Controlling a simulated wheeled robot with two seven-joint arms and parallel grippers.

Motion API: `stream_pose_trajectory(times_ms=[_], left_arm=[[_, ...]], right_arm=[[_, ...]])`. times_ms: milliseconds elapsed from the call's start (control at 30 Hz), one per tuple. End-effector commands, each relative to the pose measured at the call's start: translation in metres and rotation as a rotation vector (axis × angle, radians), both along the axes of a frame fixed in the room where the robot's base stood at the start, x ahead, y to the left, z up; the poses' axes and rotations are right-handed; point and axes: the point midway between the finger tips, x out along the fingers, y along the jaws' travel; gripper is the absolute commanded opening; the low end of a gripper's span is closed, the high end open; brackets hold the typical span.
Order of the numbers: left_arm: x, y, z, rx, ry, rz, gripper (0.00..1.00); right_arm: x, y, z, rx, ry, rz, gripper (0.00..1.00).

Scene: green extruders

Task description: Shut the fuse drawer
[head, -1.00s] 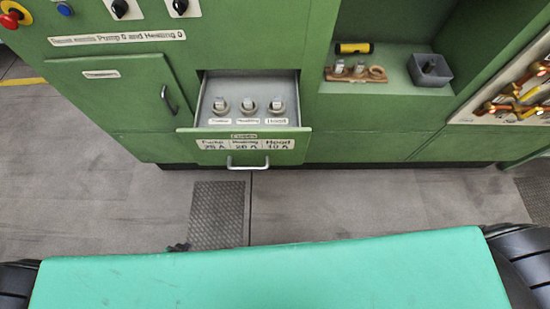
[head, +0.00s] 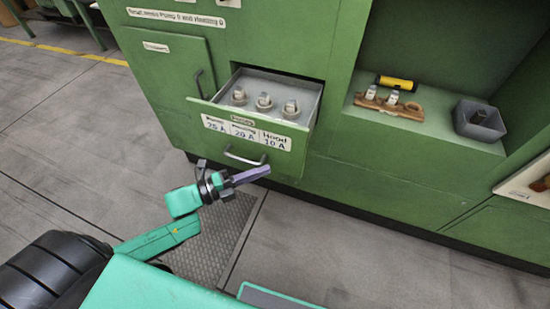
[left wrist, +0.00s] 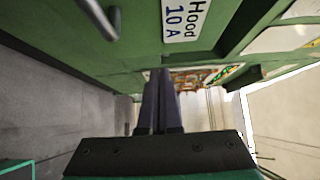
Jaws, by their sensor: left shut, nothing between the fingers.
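The fuse drawer (head: 256,134) stands pulled out of the green cabinet, with three fuses (head: 264,102) in its grey tray. Its front bears labels and a metal handle (head: 243,158). My left gripper (head: 262,170) is shut and empty, just in front of the drawer's lower right front, close to the handle's right end; I cannot tell if it touches. In the left wrist view the closed fingers (left wrist: 160,98) point toward the green front below the "Hood 10 A" label (left wrist: 185,20), with part of the handle (left wrist: 100,18) at upper left. My right gripper is not in view.
An open shelf (head: 420,125) right of the drawer holds a yellow-black cylinder (head: 397,82), a brown fuse holder (head: 388,104) and a grey box (head: 479,121). A cabinet door with a handle (head: 199,84) is left of the drawer. The floor in front is clear.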

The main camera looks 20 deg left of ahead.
Motion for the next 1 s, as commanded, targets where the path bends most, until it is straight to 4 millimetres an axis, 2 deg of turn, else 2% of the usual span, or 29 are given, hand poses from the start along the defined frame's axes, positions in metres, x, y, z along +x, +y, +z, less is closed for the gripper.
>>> stream_pose_trajectory(times_ms=[100,200,333,767,1000], left_arm=[[0.018,-0.02,0.002,-0.002,-0.003,0.001,0.0],[0.038,-0.02,0.001,0.003,-0.004,0.002,0.0],[0.053,-0.021,0.0,0.001,0.0,0.002,0.0],[0.057,-0.021,-0.001,0.0,0.003,0.002,0.0],[0.065,-0.021,-0.003,0.0,0.001,0.003,0.0]], right_arm=[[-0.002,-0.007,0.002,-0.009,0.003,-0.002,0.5],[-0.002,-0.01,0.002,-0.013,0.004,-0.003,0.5],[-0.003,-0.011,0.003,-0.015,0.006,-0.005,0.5],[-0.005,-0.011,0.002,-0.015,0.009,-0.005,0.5],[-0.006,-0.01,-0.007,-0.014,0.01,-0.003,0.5]])
